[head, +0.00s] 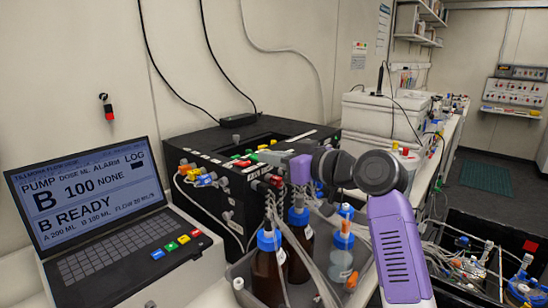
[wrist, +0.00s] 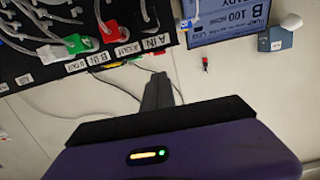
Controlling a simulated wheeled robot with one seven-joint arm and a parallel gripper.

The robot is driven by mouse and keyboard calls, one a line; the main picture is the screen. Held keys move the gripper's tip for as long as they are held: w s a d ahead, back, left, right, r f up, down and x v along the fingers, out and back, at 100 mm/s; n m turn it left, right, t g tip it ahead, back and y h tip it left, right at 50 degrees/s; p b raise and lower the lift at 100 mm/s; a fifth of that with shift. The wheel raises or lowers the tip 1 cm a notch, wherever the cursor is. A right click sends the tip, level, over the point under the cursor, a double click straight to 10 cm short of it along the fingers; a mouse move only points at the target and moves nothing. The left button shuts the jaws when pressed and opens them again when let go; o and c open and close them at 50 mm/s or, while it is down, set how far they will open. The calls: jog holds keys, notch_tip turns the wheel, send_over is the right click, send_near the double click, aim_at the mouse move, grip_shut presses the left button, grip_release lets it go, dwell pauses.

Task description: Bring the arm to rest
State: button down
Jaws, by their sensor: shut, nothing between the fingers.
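My arm (head: 395,235), purple with dark grey joints, reaches in from the lower right in the head view. It is bent over the bottles, and its far end is beside the front of the black pump box (head: 250,150). The fingertips cannot be made out there. In the wrist view my gripper (wrist: 160,88) shows as dark fingers closed together with nothing between them. They are apart from the box's labelled ports (wrist: 95,50). The wrist view looks upside down, with pale wall or surface around the fingers.
A console (head: 95,215) at left reads B 100, alarm NONE, B READY. Brown bottles with blue caps (head: 268,240) and several tubes stand in a grey tray below my arm. White boxes (head: 385,115) stand on the bench behind. Open floor (head: 490,150) lies at the far right.

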jog(key=d+r+m+t+h, duration=0.1)
jog(key=d+m+t+h, duration=0.2)
jog(key=d+m+t, duration=0.3)
jog(key=s+d+f+m+t+h, duration=0.2)
jog(key=s+d+f+h, duration=0.1)
jog(key=s+d+f, duration=0.45)
jog(key=s+d+f+m+t+h, duration=0.2)
jog(key=s+d+f+h, duration=0.2)
jog(key=s+f, duration=0.5)
jog(key=s+d+f+g+h, duration=0.1)
jog(key=s+f, duration=0.3)
jog(key=s, duration=0.9)
jog(key=s+d+f+g+h, duration=0.1)
jog(key=s+f, duration=0.4)
jog(key=s, duration=0.8)
jog(key=s+d+f+g, duration=0.3)
jog(key=s+f, duration=0.1)
jog(key=s, duration=1)
jog(key=shift+d+f+g+h, duration=0.2)
jog(key=shift+d+g+h, duration=0.1)
jog(key=shift+d+h, duration=0.1)
